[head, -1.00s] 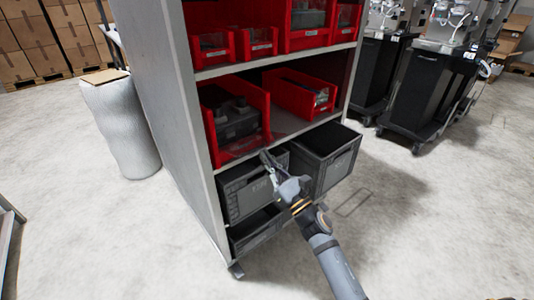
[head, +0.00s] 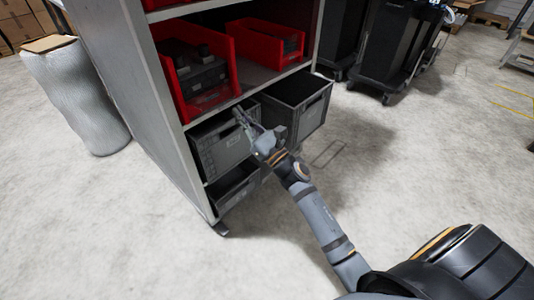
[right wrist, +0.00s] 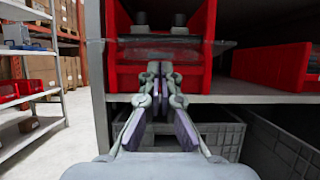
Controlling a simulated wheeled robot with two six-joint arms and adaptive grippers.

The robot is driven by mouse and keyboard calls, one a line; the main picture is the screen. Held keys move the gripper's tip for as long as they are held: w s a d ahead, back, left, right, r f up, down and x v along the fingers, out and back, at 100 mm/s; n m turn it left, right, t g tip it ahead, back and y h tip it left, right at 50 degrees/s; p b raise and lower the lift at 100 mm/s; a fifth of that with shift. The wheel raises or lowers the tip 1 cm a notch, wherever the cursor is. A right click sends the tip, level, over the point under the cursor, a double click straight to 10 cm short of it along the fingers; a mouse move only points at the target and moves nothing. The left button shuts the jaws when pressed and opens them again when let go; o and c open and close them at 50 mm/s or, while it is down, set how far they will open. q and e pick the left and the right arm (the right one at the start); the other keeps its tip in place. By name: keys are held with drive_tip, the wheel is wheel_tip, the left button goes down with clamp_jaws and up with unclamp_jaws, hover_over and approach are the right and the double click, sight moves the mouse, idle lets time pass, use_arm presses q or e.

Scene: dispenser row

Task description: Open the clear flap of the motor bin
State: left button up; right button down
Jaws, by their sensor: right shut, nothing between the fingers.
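The red bin (head: 222,92) with dark motor-like parts (head: 205,72) stands on the middle shelf at the left. It also shows straight ahead in the right wrist view (right wrist: 128,78). There a thin clear flap (right wrist: 190,42) seems to lie across the bin's front opening; its exact angle is hard to tell. My right gripper (head: 239,112) is shut and empty, just in front of the bin's lower front. In the right wrist view its fingertips (right wrist: 160,67) overlap the bin's red front, below the clear edge. I cannot tell whether they touch. My left gripper is out of view.
A second red bin (head: 268,42) stands to the right on the same shelf. Grey crates (head: 222,150) (head: 312,112) sit below, close under my right gripper. The shelf's grey side panel (head: 125,90) stands left. Open floor (head: 420,150) lies to the right.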

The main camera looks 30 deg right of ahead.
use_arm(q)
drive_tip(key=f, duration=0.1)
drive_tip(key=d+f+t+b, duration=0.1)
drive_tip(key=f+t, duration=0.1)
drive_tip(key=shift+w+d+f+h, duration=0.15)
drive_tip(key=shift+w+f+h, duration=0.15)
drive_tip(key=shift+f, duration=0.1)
use_arm(e)
drive_tip(key=v, duration=1)
drive_tip(key=shift+s, duration=0.35)
drive_tip(key=shift+r, duration=0.1)
